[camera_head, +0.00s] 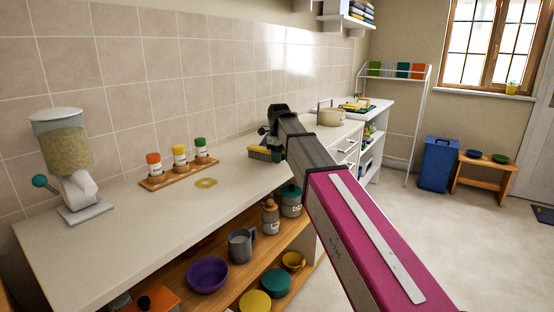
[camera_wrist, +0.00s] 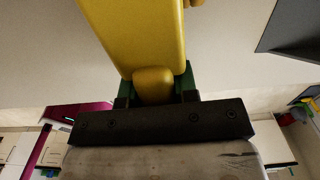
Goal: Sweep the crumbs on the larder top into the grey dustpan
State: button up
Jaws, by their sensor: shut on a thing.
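My gripper (camera_head: 277,153) is over the far part of the pale larder top (camera_head: 130,222), partly hidden by my arm. It is shut on a yellow brush (camera_head: 259,153), whose bristle side faces the larder top; I cannot tell whether it touches. In the wrist view the yellow brush (camera_wrist: 140,35) fills the upper middle, between the green-padded fingers of my gripper (camera_wrist: 155,86). A dark grey flat shape (camera_wrist: 290,32) at the upper right there may be the dustpan.
A cereal dispenser (camera_head: 62,150) stands at the left end. A wooden rack (camera_head: 180,176) with three jars stands by the wall. Shelves below hold a purple bowl (camera_head: 207,275) and a grey mug (camera_head: 241,245). The front left of the top is clear.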

jog(key=shift+w+d+f, duration=0.1)
jog(key=shift+w+d, duration=0.5)
jog(key=shift+w, duration=0.5)
jog(key=shift+w+d, duration=0.6)
jog(key=shift+w, duration=0.55)
jog(key=shift+w+d+f, duration=0.1)
jog(key=shift+w+d, duration=0.5)
jog(key=shift+w, duration=0.5)
jog(key=shift+r, duration=0.1)
jog(key=shift+w+r, duration=0.1)
jog(key=shift+w+d+r, duration=0.1)
jog(key=shift+w+d, duration=0.25)
jog(key=shift+w, duration=0.2)
jog(key=shift+w+d, duration=0.3)
jog(key=shift+w, duration=0.35)
jog(key=shift+w+d, duration=0.5)
jog(key=shift+w, duration=0.35)
